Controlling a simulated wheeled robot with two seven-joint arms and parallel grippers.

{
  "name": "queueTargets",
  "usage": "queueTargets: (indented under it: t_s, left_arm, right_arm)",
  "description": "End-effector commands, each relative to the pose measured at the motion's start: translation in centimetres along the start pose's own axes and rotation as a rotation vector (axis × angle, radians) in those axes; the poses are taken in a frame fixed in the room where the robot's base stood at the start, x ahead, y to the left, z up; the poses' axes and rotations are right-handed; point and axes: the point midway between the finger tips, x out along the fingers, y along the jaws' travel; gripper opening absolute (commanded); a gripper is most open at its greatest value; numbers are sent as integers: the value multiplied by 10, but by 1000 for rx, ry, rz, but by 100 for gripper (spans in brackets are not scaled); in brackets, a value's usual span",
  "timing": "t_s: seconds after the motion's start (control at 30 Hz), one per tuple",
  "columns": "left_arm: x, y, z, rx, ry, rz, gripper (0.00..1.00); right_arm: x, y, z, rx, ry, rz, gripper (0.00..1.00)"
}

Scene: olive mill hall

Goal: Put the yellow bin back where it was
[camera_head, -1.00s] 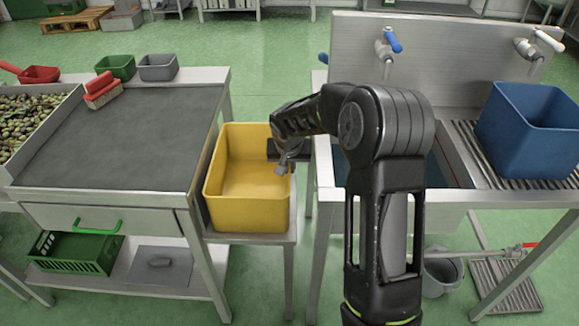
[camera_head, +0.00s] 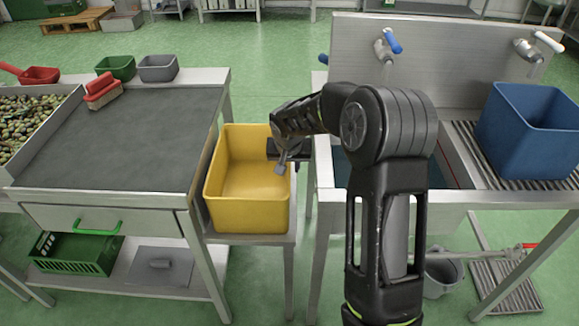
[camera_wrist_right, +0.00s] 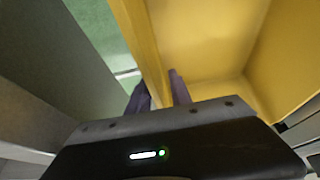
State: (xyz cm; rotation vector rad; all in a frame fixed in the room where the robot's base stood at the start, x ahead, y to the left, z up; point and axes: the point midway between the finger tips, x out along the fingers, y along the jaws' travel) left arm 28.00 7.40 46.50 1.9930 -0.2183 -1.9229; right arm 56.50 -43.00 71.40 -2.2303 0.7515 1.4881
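The yellow bin (camera_head: 247,214) stands upright and empty on a small metal stand (camera_head: 262,239) between the work table and the sink. My right gripper (camera_head: 283,160) is at the bin's right wall. In the right wrist view, the purplish fingers of this gripper (camera_wrist_right: 158,92) sit close together, one on each side of the yellow wall (camera_wrist_right: 141,40), and look closed on it. The head view hides much of the fingers behind my wrist. My left gripper is not in view.
The work table (camera_head: 130,130) stands close on the bin's left, with an olive tray (camera_head: 37,118) and a red brush (camera_head: 102,92). The sink (camera_head: 326,172) is on the right, with a blue bin (camera_head: 530,130) on its ribbed drainboard. Green floor lies open behind.

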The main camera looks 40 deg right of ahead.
Motion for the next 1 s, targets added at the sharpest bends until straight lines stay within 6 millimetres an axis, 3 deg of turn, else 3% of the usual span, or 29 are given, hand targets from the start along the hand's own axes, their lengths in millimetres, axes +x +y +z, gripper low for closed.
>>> queueTargets:
  t_s: [0.53, 0.7, 1.0]
  left_arm:
    - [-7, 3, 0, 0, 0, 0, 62]
    - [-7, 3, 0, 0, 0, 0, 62]
    - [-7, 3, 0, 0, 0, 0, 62]
  right_arm:
    - [-100, 0, 0, 1, 2, -2, 25]
    - [-113, 0, 0, 0, 0, 0, 25]
    - [-114, 0, 0, 0, 0, 0, 25]
